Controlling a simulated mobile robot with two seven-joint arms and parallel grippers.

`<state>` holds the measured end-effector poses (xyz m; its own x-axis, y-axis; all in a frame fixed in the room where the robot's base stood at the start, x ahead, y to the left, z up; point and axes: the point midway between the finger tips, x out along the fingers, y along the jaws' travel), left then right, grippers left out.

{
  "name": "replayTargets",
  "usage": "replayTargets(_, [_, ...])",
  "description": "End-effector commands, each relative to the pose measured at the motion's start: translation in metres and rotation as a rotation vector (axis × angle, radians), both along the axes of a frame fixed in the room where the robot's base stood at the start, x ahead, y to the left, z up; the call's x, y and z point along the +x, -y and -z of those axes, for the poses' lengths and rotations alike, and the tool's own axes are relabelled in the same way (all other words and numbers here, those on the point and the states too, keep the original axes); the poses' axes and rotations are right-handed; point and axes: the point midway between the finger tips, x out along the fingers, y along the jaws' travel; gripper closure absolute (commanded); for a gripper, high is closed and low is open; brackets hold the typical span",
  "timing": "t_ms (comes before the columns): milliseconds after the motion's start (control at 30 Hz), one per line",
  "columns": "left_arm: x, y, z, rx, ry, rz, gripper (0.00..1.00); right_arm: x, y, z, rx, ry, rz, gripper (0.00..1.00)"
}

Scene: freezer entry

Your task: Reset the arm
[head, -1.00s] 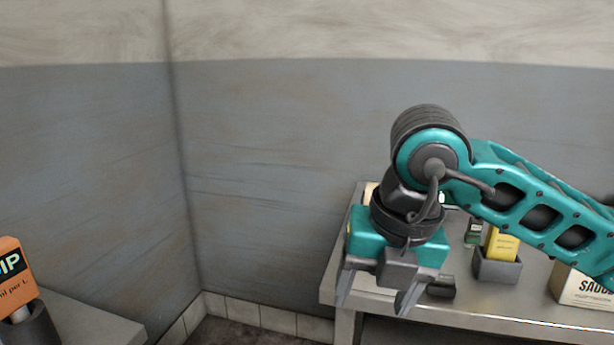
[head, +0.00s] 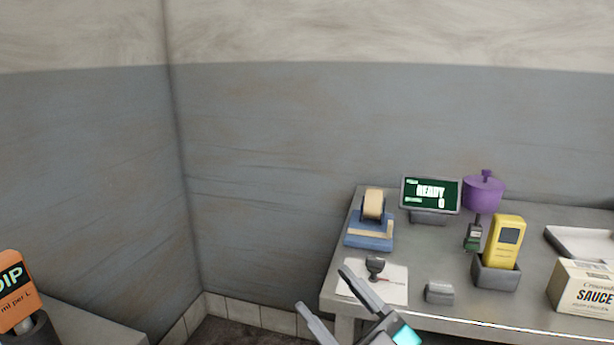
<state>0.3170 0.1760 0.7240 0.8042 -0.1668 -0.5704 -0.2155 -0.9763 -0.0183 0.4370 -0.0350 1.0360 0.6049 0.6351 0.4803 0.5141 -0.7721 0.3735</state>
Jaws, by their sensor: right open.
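My right gripper (head: 328,290) shows at the bottom of the head view, near the front left corner of the grey table (head: 460,318). Its two fingers point up and to the left, apart, with nothing between them. The rest of the right arm is mostly below the picture. My left gripper does not show.
On the table are a tape dispenser (head: 371,222), a stamp (head: 375,268) on a paper sheet, a screen (head: 430,194), a purple pot (head: 483,192), a yellow device (head: 503,243) in a grey holder and a sauce box (head: 585,287). An orange sign (head: 14,290) stands at far left.

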Motion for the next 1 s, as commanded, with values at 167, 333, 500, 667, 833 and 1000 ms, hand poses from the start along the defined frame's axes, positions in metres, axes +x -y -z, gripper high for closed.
replayTargets(167, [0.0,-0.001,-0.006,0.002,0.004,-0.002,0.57,0.001,0.065,0.119,0.007,-0.457,0.303,0.32])
replayTargets(333, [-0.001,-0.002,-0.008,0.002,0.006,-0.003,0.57,-0.046,0.111,0.223,-0.058,-0.836,0.475,0.32])
replayTargets(500, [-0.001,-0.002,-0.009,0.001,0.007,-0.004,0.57,-0.098,0.134,0.283,-0.121,-1.085,0.544,0.32])
replayTargets(667, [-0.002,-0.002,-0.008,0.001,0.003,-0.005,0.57,-0.121,0.142,0.303,-0.145,-1.177,0.56,0.32])
replayTargets(833, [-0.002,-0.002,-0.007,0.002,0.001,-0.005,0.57,-0.123,0.142,0.305,-0.149,-1.186,0.561,0.32])
replayTargets(1000, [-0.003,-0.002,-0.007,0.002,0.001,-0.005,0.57,-0.122,0.142,0.305,-0.148,-1.184,0.561,0.45])
